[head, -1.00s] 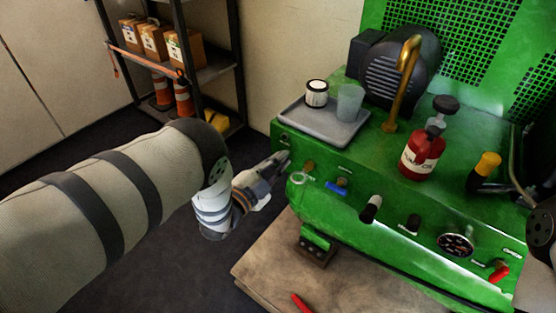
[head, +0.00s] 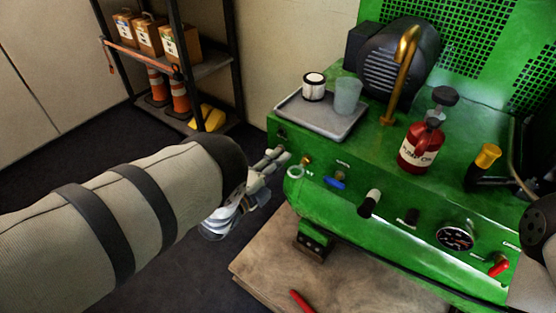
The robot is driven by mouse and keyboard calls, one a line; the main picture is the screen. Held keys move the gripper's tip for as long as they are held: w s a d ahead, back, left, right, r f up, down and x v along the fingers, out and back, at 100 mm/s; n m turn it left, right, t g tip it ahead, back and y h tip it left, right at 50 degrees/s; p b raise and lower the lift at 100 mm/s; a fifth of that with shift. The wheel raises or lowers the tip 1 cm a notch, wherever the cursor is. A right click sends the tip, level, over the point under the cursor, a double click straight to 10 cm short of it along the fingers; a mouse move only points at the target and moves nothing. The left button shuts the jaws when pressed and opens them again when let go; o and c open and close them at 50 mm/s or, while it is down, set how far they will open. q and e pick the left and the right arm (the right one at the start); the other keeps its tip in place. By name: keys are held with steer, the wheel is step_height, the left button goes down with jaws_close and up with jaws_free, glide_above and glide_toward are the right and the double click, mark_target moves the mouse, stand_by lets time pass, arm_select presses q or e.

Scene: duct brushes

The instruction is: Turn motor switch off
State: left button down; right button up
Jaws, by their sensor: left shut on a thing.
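The green machine's front panel (head: 390,243) carries a row of controls. My left gripper (head: 277,155) is at the panel's left end, its fingertips closed on a small control they mostly hide. A small dark fitting (head: 282,134) shows just above the fingertips. To the right are a brass knob (head: 305,160), a blue handle (head: 335,183), a black-and-white lever (head: 369,203), a black switch (head: 411,217), a gauge (head: 455,236) and a red lever (head: 498,266). The labels are too small to read, so I cannot tell which is the motor switch. My right gripper is out of view.
A grey tray (head: 327,129) with a white jar (head: 313,87) and a cup (head: 347,96) stands on the machine above my left gripper. A red bottle (head: 421,147) stands farther right. A shelf (head: 205,66) is behind my left arm. A wooden board (head: 350,275) lies below.

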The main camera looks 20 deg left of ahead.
arm_select(q)
steer(key=shift+s+f, duration=0.1)
steer(key=shift+f, duration=0.2)
steer(key=c, duration=1.7)
jaws_free()
steer(key=shift+o, duration=0.2)
steer(key=shift+r, duration=0.15)
steer(key=v, duration=1.2)
